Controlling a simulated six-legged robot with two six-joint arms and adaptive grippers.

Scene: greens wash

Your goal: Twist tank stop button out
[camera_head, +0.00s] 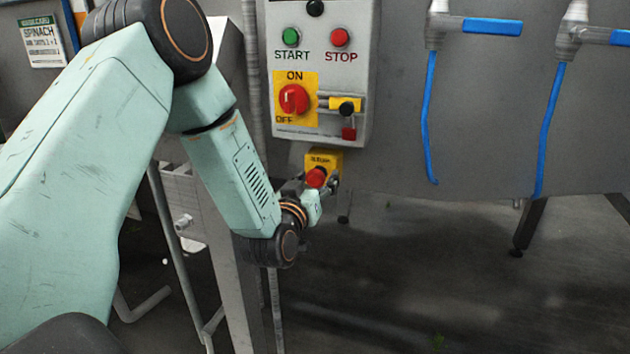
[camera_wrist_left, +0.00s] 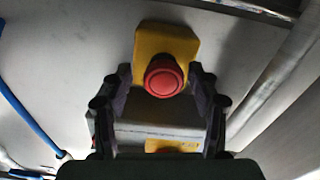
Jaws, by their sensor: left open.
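The tank stop button is a red mushroom button (camera_head: 316,177) on a yellow box (camera_head: 325,158) below the grey control panel. In the left wrist view the red button (camera_wrist_left: 164,76) faces the camera on its yellow box (camera_wrist_left: 166,42). My left gripper (camera_head: 322,184) is at the button. In the left wrist view its dark fingers (camera_wrist_left: 162,88) stand open, one on each side of the button, with the button between their tips. I cannot tell whether the fingers touch it. My right gripper is in neither view.
The control panel (camera_head: 362,90) above carries START and STOP buttons and a red ON/OFF rotary switch (camera_head: 293,99). Blue-handled valves (camera_head: 492,27) with blue hoses hang at the right. A metal leg frame (camera_head: 222,230) stands beside my left arm. The floor at the right is open.

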